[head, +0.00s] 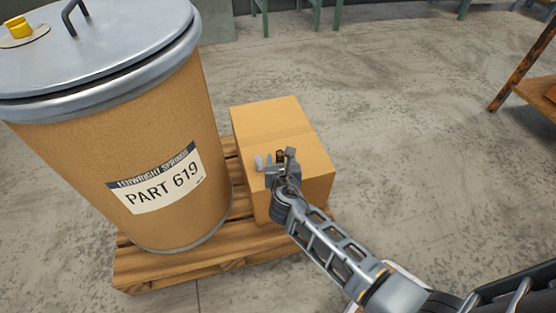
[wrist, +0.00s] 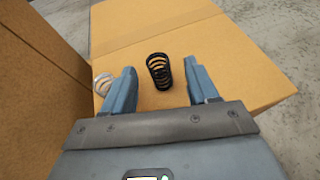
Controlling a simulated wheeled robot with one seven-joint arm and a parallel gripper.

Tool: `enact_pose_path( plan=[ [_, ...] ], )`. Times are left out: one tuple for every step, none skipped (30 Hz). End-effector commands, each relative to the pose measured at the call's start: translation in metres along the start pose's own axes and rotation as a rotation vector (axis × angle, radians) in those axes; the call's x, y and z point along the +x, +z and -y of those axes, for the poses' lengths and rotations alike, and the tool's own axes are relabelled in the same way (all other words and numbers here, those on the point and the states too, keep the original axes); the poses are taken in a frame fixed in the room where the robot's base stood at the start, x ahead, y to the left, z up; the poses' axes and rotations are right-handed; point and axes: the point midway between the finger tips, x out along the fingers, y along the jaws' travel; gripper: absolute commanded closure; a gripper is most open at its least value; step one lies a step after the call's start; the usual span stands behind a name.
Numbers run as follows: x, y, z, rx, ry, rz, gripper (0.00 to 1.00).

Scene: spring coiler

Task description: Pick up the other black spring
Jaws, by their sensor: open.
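A black spring (wrist: 159,71) is on top of the cardboard box (wrist: 180,25), seen in the wrist view between the two fingers of my gripper (wrist: 160,85). The fingers are apart, one on each side of it, with a gap on both sides. A light grey or white spring (wrist: 103,84) is just left of the left finger and partly hidden by it. In the head view my gripper (head: 276,158) is over the box (head: 280,118). A small dark shape between the fingers there is too small to make out well.
A large drum (head: 90,165) labelled PART 619, with a metal lid, stands on a wooden pallet (head: 185,255) close to the left of the box. A wooden shelf or table (head: 535,95) is at the far right. Open concrete floor lies behind and right of the box.

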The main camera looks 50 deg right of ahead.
Motion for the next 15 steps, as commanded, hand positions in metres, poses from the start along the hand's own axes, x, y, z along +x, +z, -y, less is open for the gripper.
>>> enact_pose_path(
  plan=[
    [0.004,-0.002,0.0,0.001,0.0,0.0,0.41],
    [0.006,-0.002,0.0,0.002,0.001,0.0,0.41],
    [0.009,-0.003,0.0,0.003,0.001,0.0,0.41],
    [0.012,-0.003,-0.001,0.003,0.001,0.0,0.41],
    [0.015,-0.004,-0.001,0.003,0.001,0.0,0.41],
    [0.021,-0.005,-0.001,0.003,0.0,0.0,0.41],
    [0.025,-0.006,-0.001,0.003,0.0,0.0,0.41],
    [0.03,-0.007,-0.001,0.003,-0.001,0.001,0.41],
    [0.036,-0.007,-0.002,0.004,0.0,0.001,0.41],
    [0.041,-0.007,-0.002,0.004,0.0,0.0,0.41],
    [0.044,-0.006,-0.002,0.004,0.001,0.0,0.41],
    [0.049,-0.006,-0.002,0.004,0.001,0.0,0.41],
    [0.051,-0.006,-0.002,0.003,0.001,-0.001,0.41],
    [0.053,-0.005,-0.002,0.003,0.001,-0.001,0.41],
    [0.054,-0.005,-0.001,0.003,0.001,-0.001,0.41]
  ],
)
